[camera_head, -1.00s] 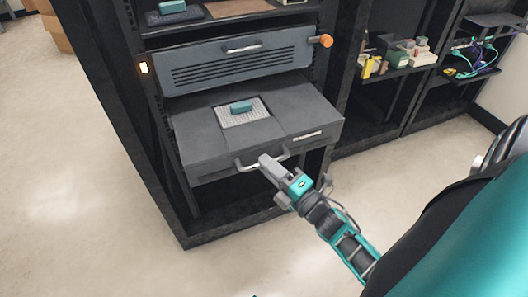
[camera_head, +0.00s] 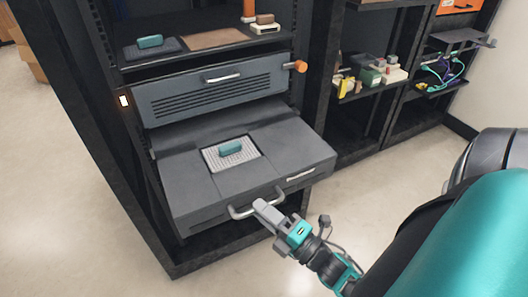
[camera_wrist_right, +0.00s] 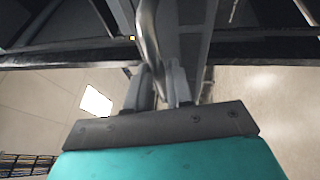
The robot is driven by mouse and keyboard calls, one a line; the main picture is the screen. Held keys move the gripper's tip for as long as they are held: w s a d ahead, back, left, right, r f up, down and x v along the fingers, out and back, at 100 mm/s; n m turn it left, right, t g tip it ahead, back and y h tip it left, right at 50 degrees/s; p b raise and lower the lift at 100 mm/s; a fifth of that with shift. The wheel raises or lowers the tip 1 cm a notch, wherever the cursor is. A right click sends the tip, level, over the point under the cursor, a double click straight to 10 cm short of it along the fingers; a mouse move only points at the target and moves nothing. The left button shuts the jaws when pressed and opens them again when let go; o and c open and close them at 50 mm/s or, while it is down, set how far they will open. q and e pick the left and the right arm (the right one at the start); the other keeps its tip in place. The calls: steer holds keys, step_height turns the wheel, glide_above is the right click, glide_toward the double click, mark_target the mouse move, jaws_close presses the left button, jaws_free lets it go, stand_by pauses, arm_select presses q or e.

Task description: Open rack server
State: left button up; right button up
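The grey rack server (camera_head: 185,181) sticks out of the black rack like a drawer. Its top carries a light grid panel (camera_head: 213,161) with a teal block (camera_head: 230,148) on it. A curved metal handle (camera_head: 239,212) is on its front face, with a pale label strip to the right of it. My right gripper (camera_head: 262,207) is at the right part of this handle. In the right wrist view the handle (camera_wrist_right: 148,35) runs down between the two fingers (camera_wrist_right: 162,84), which are closed on it. My left gripper is not in view.
Above is a closed, slotted grey unit (camera_head: 222,92) with an orange knob (camera_head: 300,66) at its right. A shelf above that holds another teal block (camera_head: 150,41). Neighbouring racks at right hold small parts and cables. The floor (camera_head: 80,215) in front is clear.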

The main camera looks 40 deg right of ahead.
steer(key=o, duration=0.3)
steer(key=shift+v, duration=6.5)
